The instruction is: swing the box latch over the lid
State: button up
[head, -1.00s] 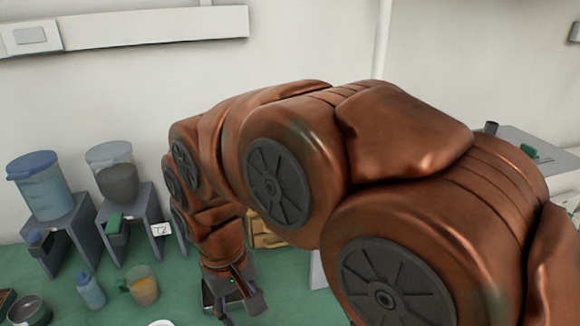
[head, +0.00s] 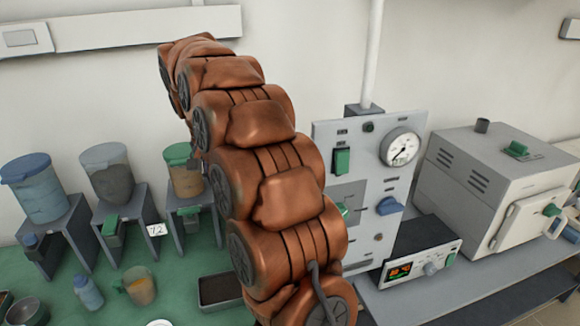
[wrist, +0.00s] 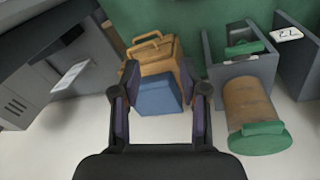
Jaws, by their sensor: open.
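In the wrist view a tan wooden-looking box (wrist: 138,70) stands beyond my fingers, partly covered by a blue block-shaped part (wrist: 158,96). A thin tan frame-like piece (wrist: 150,44), perhaps the latch, lies at the box's far side; I cannot tell whether it is over the lid. My gripper (wrist: 158,72) is open, with one dark finger on each side of the blue part. I see nothing held between the fingers. Whether they touch the box is unclear. In the head view my arm hides the gripper and the box.
A green-lidded canister (wrist: 258,112) on a grey stand (wrist: 228,78) is right of the fingers in the wrist view. A gauge panel (head: 345,165), a control unit (head: 418,262) and a furnace (head: 490,185) stand right of my arm. A dark tray (head: 219,291) lies on the green bench.

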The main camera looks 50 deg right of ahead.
jog(key=w+d+f+m+h+p, duration=0.1)
jog(key=w+d+m, duration=0.6)
jog(key=d, duration=0.7)
jog(key=d+f+m, duration=0.2)
jog(key=d, duration=0.2)
jog(key=d+f+m, duration=0.2)
jog(key=d, duration=0.3)
jog(key=d+f+m+g+h, duration=0.1)
jog(key=d+f, duration=0.1)
jog(key=d, duration=0.2)
jog(key=shift+d+f+m+p, duration=0.3)
jog(key=shift+d+f+m, duration=0.05)
jog(key=shift+m, duration=0.05)
jog(key=shift+s+d+f+p, duration=0.1)
jog(key=shift+d+f+p, duration=0.2)
jog(key=shift+f, duration=0.1)
jog(key=shift+p+x, duration=0.95)
jog(key=shift+x, duration=1.35)
grip_shut()
